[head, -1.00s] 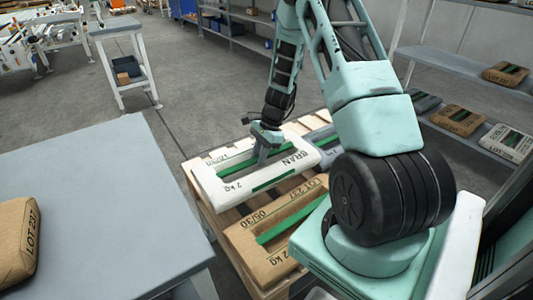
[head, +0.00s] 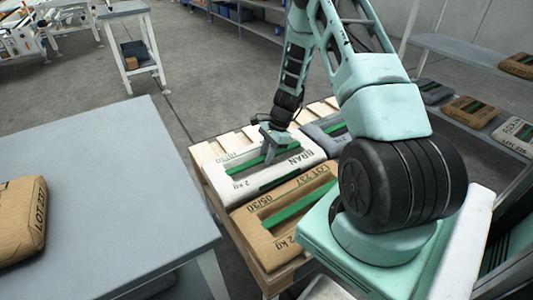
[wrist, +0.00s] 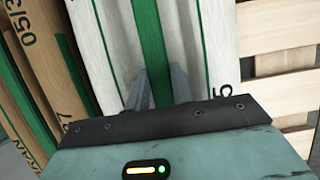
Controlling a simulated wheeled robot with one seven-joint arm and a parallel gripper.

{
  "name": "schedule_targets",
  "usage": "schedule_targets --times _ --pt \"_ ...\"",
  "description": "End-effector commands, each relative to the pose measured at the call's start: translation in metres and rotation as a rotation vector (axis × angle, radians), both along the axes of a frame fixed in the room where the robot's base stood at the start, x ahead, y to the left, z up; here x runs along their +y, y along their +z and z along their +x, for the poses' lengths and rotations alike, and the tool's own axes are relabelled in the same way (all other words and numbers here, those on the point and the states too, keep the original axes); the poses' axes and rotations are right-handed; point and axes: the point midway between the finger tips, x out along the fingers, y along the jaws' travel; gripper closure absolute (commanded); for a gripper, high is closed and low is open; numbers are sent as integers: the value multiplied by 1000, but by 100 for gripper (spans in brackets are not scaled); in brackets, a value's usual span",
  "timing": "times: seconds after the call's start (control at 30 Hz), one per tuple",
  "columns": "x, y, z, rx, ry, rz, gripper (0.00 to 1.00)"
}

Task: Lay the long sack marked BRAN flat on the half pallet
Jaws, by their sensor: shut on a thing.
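The long white sack marked BRAN (head: 300,160) lies level on the half pallet (head: 208,152), or just above it; I cannot tell which. My gripper (head: 268,158) points down at the middle of the sack and is shut on its green strip. In the wrist view the fingers (wrist: 158,88) straddle the green strip, with the white sack (wrist: 205,40) on both sides. The sack's underside is hidden.
A tan LOT 237 sack (head: 252,236) lies right beside the white one on the pallet. A grey sack (head: 318,135) lies at its far right end. Bare slats show behind. A grey table (head: 120,200) with a tan sack (head: 22,225) stands left; shelves stand right.

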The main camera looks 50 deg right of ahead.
Motion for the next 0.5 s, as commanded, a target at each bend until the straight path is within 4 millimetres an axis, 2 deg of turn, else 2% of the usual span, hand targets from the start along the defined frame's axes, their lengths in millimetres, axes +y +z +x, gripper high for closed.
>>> schedule_targets --times 0.1,0.13,0.2,0.5 --pt "0 -1 1 -2 0 0 100" --pt "0 -2 0 0 0 0 68" --pt "0 -2 0 0 0 0 55" --pt "0 1 0 0 0 0 55"
